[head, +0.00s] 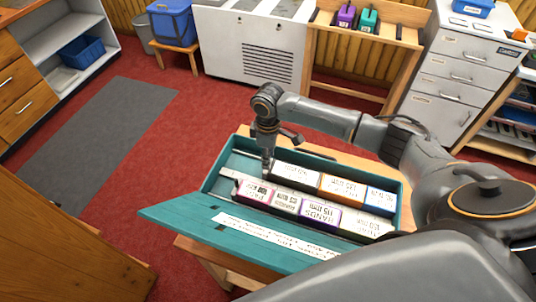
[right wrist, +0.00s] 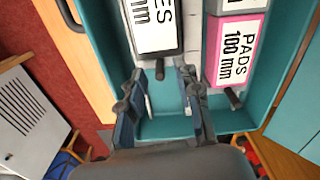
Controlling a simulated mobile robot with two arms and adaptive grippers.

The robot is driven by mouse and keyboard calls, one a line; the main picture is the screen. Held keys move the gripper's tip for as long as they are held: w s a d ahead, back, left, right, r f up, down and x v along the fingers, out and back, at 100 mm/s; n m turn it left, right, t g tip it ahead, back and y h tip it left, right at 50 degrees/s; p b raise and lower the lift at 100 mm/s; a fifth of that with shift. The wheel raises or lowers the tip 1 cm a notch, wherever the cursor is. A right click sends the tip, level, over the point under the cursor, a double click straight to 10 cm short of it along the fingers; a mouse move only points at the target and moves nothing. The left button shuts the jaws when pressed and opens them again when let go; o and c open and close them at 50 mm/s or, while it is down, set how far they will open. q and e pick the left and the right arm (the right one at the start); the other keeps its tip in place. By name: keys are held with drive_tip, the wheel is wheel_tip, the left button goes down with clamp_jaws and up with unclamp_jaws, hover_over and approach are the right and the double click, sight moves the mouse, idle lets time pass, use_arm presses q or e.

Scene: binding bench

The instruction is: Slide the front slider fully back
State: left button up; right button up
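A teal open case (head: 213,181) holds two rows of labelled boxes. The front row starts with a pink-edged PADS 100 mm box (head: 254,190), and a dark peg (right wrist: 233,98) stands at its end in the right wrist view. A second dark peg (right wrist: 160,68) stands at the end of the back row, by a black box with a white label (right wrist: 153,25). My right gripper (right wrist: 162,76) is open, its fingers on either side of this back-row peg with gaps visible. In the head view it points down at the case's left end (head: 267,166). My left gripper is out of view.
The case's teal flap (head: 190,226) hangs open toward the front, over the wooden table's edge (head: 205,256). A wooden stand (head: 400,38) with purple and teal boxes and a grey drawer cabinet (head: 455,75) stand behind. Red floor lies left.

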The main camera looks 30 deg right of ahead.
drive_tip(key=shift+f, duration=0.25)
clamp_jaws()
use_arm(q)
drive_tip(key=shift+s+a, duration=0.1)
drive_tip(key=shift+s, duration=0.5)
